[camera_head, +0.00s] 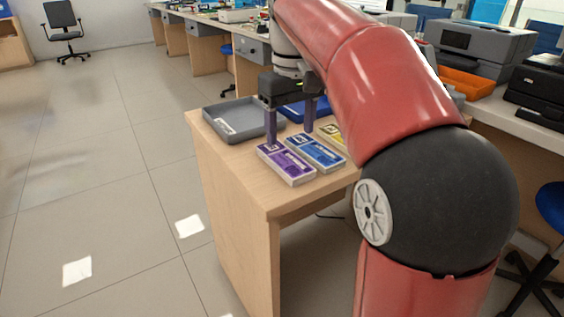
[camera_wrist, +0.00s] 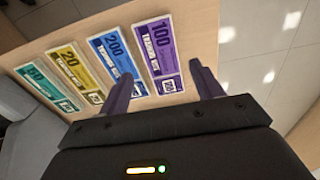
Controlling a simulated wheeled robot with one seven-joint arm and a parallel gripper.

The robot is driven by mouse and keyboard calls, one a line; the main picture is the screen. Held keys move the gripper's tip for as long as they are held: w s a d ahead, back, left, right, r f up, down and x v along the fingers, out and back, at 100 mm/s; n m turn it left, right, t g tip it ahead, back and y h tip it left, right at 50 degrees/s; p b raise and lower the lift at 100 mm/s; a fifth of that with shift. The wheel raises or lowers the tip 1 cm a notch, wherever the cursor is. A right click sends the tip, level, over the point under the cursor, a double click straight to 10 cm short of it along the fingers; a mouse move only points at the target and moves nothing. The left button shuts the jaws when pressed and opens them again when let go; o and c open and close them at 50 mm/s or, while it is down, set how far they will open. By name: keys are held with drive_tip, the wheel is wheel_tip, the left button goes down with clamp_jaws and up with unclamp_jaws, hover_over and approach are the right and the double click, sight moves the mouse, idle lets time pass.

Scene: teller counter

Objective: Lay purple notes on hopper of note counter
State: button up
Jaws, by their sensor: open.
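The purple notes (camera_head: 286,163) lie flat near the front end of the wooden counter in the head view. They show in the wrist view (camera_wrist: 159,50) as a purple bundle marked 100. My gripper (camera_head: 290,122) is open above the counter, pointing down, with nothing between its fingers. In the wrist view the fingertips (camera_wrist: 161,76) appear on either side of the purple bundle's lower end, the left one overlapping the blue bundle's edge. I cannot tell the height above the notes. No note counter can be made out for certain.
Blue notes (camera_head: 316,152) lie right beside the purple ones, then yellow notes (camera_head: 333,131). A green bundle (camera_wrist: 46,86) shows in the wrist view. A grey tray (camera_head: 236,119) and a blue tray (camera_head: 291,110) stand behind. Printers (camera_head: 480,48) stand at right.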

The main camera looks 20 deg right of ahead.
sight(284, 157)
drive_tip(key=shift+w, duration=0.85)
drive_tip(key=f, duration=0.2)
drive_tip(key=f+b, duration=0.1)
drive_tip(key=f, duration=0.2)
drive_tip(key=f+b, duration=0.1)
drive_tip(key=f, duration=0.1)
drive_tip(key=shift+w+a+f, duration=0.3)
drive_tip(key=shift+w+f, duration=0.05)
drive_tip(key=shift+w, duration=0.05)
drive_tip(key=shift+c, duration=0.3)
drive_tip(key=c, duration=0.8)
drive_tip(key=shift+r, duration=0.2)
